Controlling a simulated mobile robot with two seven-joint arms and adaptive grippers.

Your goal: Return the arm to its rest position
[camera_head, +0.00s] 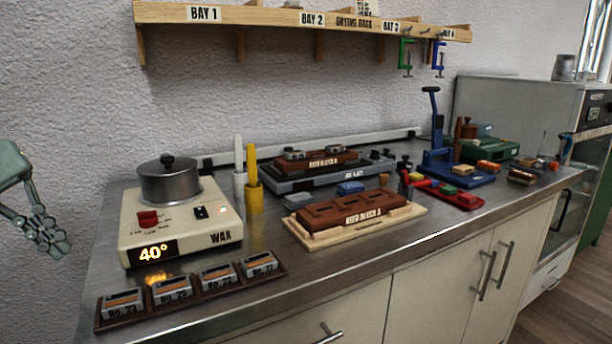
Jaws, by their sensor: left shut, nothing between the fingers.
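My left gripper (50,243) shows at the left edge of the head view. It hangs in the air to the left of the metal worktop (250,310), in front of the grey wall. Its fingers are shut with nothing between them, and it touches nothing that I can see. The green-grey wrist part of my left arm shows above the fingers; the rest of the arm is out of the picture. My right gripper is not in view.
The wax heater (150,228) with a lidded pot (168,180) stands nearest the gripper. A tray of labelled blocks (190,290) lies at the worktop's front left. A wooden shelf (270,17) hangs above. The space around the gripper is free.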

